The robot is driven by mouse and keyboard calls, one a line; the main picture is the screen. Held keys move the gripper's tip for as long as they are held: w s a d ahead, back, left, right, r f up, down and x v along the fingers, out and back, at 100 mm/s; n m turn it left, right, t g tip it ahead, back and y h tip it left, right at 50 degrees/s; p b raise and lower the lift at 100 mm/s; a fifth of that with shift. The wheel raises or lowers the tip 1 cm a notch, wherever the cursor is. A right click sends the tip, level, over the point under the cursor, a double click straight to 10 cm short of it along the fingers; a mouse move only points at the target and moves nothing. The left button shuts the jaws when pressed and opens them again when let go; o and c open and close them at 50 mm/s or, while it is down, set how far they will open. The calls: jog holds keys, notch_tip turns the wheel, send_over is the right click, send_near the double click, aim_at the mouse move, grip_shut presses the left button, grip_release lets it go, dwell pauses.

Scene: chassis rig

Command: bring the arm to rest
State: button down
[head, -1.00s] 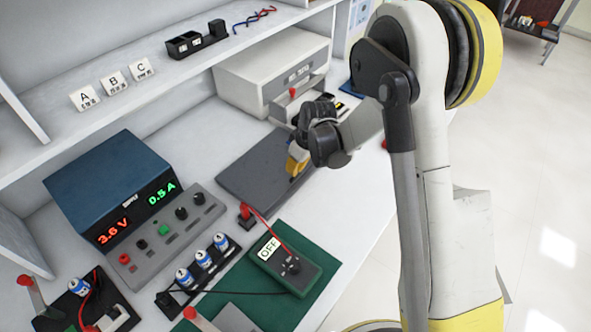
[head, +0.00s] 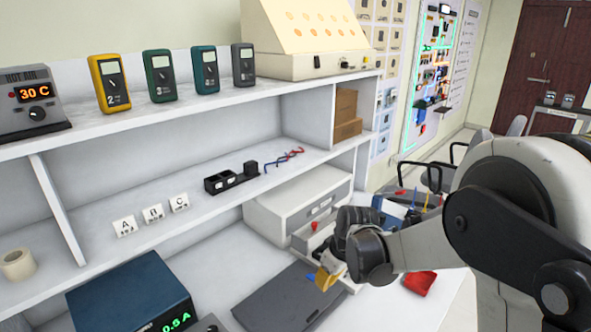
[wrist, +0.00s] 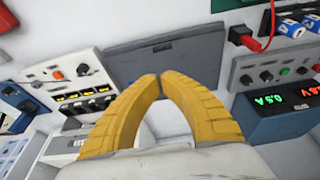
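My gripper (head: 325,279) hangs over the bench in the head view, by the right part of a dark grey flat panel (head: 277,296). The wrist view shows its two yellow fingers (wrist: 159,80) curved together with their tips meeting. The panel (wrist: 163,56) lies beyond the fingertips in the wrist view. My arm comes in from the right of the head view.
A white drawer unit (head: 297,207) stands close behind my gripper. The blue power supply (head: 128,290) is at lower left and also shows in the wrist view (wrist: 276,116). A shelf holds several multimeters (head: 160,76). A red object (head: 419,282) lies right of my gripper.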

jog(key=s+d+r+m+t+h, duration=0.15)
jog(key=s+d+r+m, duration=0.35)
jog(key=s+r, duration=0.7)
jog(key=s+d+r+m+t, duration=0.2)
jog(key=s+d+m+t, duration=0.1)
jog(key=s, duration=0.7)
jog(key=shift+s+d+r+m+h+b, duration=0.15)
jog(key=shift+s+d+m+h+b, duration=0.2)
jog(key=shift+d, duration=0.45)
